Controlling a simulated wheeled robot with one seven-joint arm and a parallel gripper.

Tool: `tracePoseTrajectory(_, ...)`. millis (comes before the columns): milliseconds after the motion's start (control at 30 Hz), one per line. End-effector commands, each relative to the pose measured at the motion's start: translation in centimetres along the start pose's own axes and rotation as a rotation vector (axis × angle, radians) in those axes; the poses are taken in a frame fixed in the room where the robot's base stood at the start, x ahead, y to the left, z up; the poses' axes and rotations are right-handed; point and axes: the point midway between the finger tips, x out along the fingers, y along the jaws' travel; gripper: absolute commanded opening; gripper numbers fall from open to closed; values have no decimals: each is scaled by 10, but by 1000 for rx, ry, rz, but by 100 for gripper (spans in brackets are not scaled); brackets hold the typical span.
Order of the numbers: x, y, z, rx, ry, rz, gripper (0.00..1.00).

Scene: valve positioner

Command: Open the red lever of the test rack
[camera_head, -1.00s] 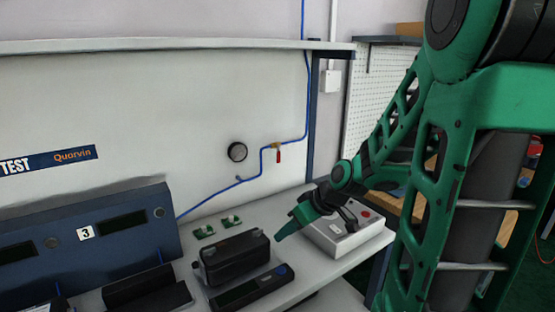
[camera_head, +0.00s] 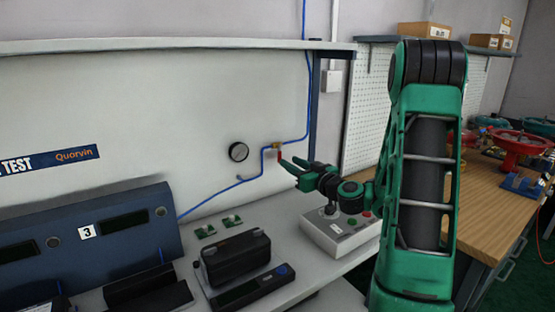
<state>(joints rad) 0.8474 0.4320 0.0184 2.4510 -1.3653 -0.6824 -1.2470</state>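The red lever (camera_head: 280,156) hangs down from a small brass valve (camera_head: 276,146) on the blue line of the test rack's white back panel (camera_head: 130,110). Only part of the lever shows beside my gripper. My green gripper (camera_head: 287,168) points left at the panel, just below and right of the valve. Its fingers are spread apart with a gap between the tips, and nothing is seen between them. I cannot tell whether a finger touches the lever.
A round black gauge (camera_head: 238,152) is left of the valve. A grey control box (camera_head: 338,232) stands on the bench below my gripper. A black case (camera_head: 236,257) and a blue unit marked 3 (camera_head: 125,225) are further left. A wooden table (camera_head: 485,205) stands right.

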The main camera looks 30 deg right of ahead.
Motion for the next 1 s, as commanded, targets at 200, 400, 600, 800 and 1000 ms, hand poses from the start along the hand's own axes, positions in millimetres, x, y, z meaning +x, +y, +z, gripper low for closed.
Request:
tracePoseTrajectory(200, 41, -2, 0, -3, 1, -5, 30)
tracePoseTrajectory(400, 67, -1, 0, -2, 1, -3, 30)
tracePoseTrajectory(600, 79, -1, 0, -1, 0, -2, 30)
tracePoseTrajectory(800, 80, -1, 0, 0, -1, -1, 30)
tracePoseTrajectory(1000, 80, -1, 0, 0, -1, -1, 2)
